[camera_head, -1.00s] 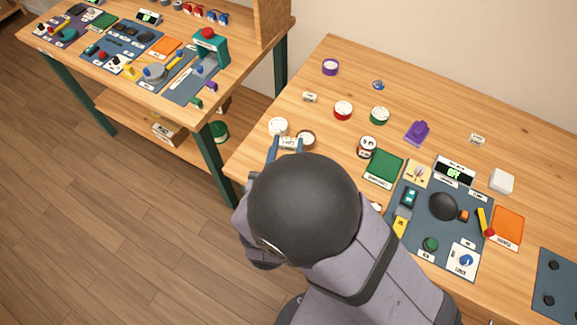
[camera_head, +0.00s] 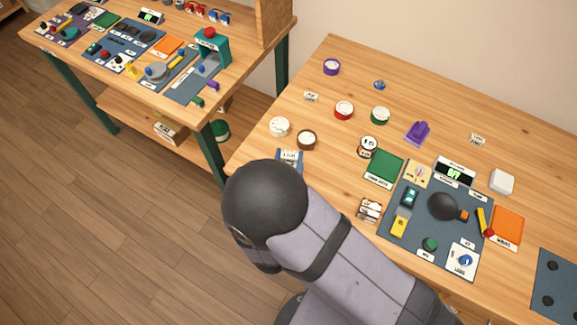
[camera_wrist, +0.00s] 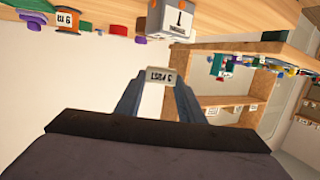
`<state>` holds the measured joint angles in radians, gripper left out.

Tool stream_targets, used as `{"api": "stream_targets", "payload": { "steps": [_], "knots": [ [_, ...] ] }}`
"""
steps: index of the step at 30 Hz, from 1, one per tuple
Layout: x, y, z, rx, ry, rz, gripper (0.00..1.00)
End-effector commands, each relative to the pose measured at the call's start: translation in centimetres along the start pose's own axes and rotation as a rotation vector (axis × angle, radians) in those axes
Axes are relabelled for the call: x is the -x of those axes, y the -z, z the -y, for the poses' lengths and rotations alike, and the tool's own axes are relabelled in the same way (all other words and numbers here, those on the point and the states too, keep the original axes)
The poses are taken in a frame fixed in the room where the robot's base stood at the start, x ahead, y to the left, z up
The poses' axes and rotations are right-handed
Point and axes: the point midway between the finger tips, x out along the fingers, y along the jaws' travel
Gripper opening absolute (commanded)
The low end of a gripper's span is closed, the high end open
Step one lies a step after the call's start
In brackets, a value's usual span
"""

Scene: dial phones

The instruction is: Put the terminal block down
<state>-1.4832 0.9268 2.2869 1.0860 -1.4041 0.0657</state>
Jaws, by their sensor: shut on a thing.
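The terminal block (camera_wrist: 158,76) is a small pale block with a "3 POST" label. In the wrist view it sits between the tips of my gripper (camera_wrist: 158,84), which is shut on it. In the head view the block (camera_head: 289,155) shows between the blue fingertips of my gripper (camera_head: 288,161), near the left edge of the right table (camera_head: 335,110). Whether it touches the tabletop cannot be told. Two similar small labelled blocks lie on the table, one at the back left (camera_head: 311,97) and one at the right (camera_head: 477,140).
A labelled box (camera_head: 369,209) stands right of my arm. A green pad (camera_head: 384,167) and a dark mat (camera_head: 440,225) with devices lie farther right. The table's back middle has bare wood.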

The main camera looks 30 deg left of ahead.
Motion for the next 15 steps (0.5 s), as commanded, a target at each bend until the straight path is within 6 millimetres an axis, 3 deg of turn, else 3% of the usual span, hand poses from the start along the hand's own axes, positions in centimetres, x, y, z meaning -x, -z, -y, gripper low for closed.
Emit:
{"api": "stream_targets", "payload": {
  "steps": [15],
  "knots": [
    [-0.8, -3.9, 0.0, 0.001, 0.000, 0.000, 0.14]
  ]
}}
